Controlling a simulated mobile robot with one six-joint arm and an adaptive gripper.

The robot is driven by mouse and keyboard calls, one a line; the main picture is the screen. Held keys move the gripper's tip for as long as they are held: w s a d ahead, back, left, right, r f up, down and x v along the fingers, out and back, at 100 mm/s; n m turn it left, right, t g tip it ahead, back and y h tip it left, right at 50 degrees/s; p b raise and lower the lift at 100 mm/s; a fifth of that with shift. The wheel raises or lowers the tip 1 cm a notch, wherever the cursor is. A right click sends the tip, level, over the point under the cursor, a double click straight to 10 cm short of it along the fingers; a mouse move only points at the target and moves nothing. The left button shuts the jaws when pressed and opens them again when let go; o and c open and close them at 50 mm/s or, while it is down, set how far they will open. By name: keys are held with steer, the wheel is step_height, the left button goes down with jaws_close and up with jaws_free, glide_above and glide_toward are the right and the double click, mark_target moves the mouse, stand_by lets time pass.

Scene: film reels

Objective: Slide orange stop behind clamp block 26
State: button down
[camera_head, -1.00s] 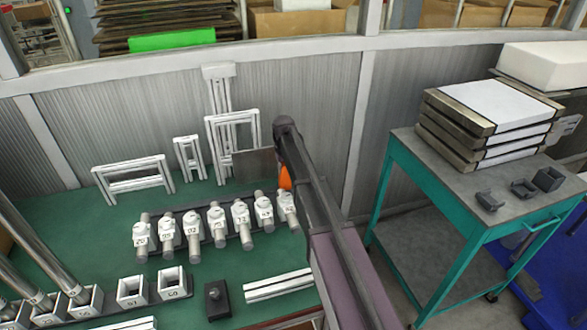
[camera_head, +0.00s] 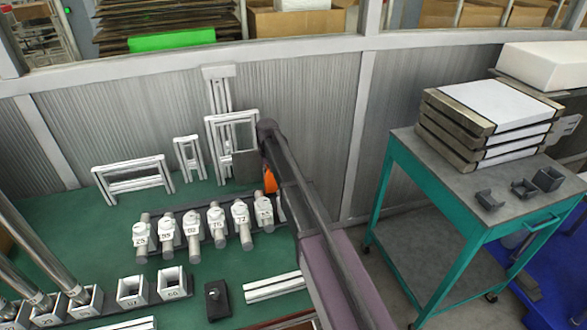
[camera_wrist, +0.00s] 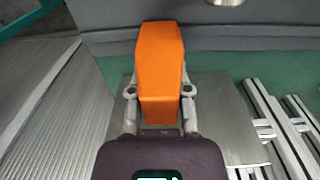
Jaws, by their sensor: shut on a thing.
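An orange stop (camera_wrist: 160,60) is held between the two fingers of my gripper (camera_wrist: 159,92) in the wrist view. In the head view only a sliver of the orange stop (camera_head: 269,181) shows beside my arm, right of the clamp row. White numbered clamp blocks stand in a row on a dark rail, with grey rods through them. The leftmost block (camera_head: 141,236) reads about 25 or 26; the digits are too small to be sure. The right end of the row is hidden behind my arm. The stop appears apart from the blocks.
A grey plate (camera_head: 245,167) and white frames (camera_head: 131,176) stand behind the rail on the green table (camera_head: 75,213). White square sockets (camera_head: 131,291) and a black block (camera_head: 217,301) lie in front. A teal cart (camera_head: 436,205) stands to the right.

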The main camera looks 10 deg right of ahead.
steer(key=shift+s+a, duration=0.25)
steer(key=shift+a, duration=1.55)
steer(key=shift+s+a, duration=0.25)
steer(key=shift+a, duration=1.6)
steer(key=shift+s+a, duration=0.25)
steer(key=shift+a, duration=1.7)
steer(key=shift+s+a, duration=0.35)
steer(key=shift+a, duration=2.95)
steer(key=shift+s+a, duration=0.4)
steer(key=shift+a, duration=2.85)
steer(key=shift+s+a, duration=0.35)
steer(key=shift+a, duration=2.95)
steer(key=shift+s+a, duration=0.25)
steer(key=shift+a, duration=1.9)
steer(key=shift+s+a, duration=0.2)
steer(key=shift+a, duration=1.95)
steer(key=shift+s+a, duration=0.25)
steer(key=shift+a, duration=1.9)
steer(key=shift+c, duration=2.4)
jaws_free()
